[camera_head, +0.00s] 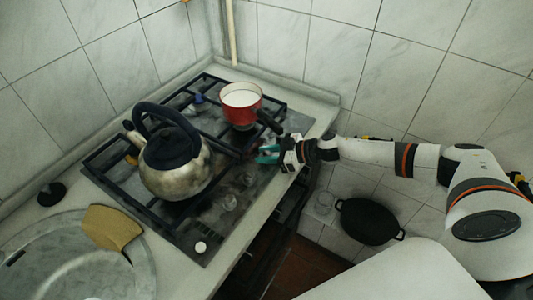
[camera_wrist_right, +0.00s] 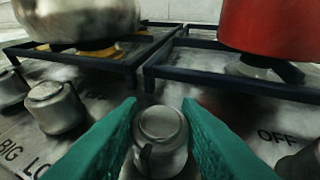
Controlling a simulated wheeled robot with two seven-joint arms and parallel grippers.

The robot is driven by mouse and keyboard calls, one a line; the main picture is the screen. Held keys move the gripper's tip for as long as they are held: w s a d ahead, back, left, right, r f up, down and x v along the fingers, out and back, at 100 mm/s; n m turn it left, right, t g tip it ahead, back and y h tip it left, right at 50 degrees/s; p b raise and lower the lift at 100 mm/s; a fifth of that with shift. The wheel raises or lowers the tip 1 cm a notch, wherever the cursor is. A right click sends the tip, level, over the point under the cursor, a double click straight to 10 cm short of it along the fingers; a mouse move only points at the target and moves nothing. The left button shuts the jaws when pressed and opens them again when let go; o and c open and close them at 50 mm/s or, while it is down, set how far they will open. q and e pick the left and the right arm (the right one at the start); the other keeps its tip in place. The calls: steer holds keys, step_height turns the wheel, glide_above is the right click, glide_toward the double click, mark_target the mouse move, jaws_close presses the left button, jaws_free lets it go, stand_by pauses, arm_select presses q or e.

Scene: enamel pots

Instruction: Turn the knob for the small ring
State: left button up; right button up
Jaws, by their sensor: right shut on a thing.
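My right gripper (camera_head: 267,155) reaches in from the right to the front strip of the stove. In the right wrist view its teal fingers (camera_wrist_right: 160,118) are shut on a metal knob (camera_wrist_right: 161,136), one on either side. The knob has a round top and stands upright on the panel. In the head view the gripper hides this knob. Other metal knobs (camera_wrist_right: 55,106) stand to the left in the wrist view, near the printed words "BIG" and "LO". The word "OFF" is printed to the right of the held knob. My left gripper is not in view.
A kettle (camera_head: 172,172) stands on the stove's left grates. A red pot (camera_head: 241,110) stands on the rear right, its dark handle close to my right gripper. A black pan (camera_head: 369,221) is at the lower right, below the counter.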

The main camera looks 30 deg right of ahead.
steer(key=shift+n+g+y, duration=0.3)
steer(key=shift+n+g, duration=0.2)
steer(key=o, duration=1)
steer(key=shift+c, duration=0.2)
steer(key=b+v, duration=0.1)
steer(key=v, duration=1.1)
steer(key=shift+b, duration=0.35)
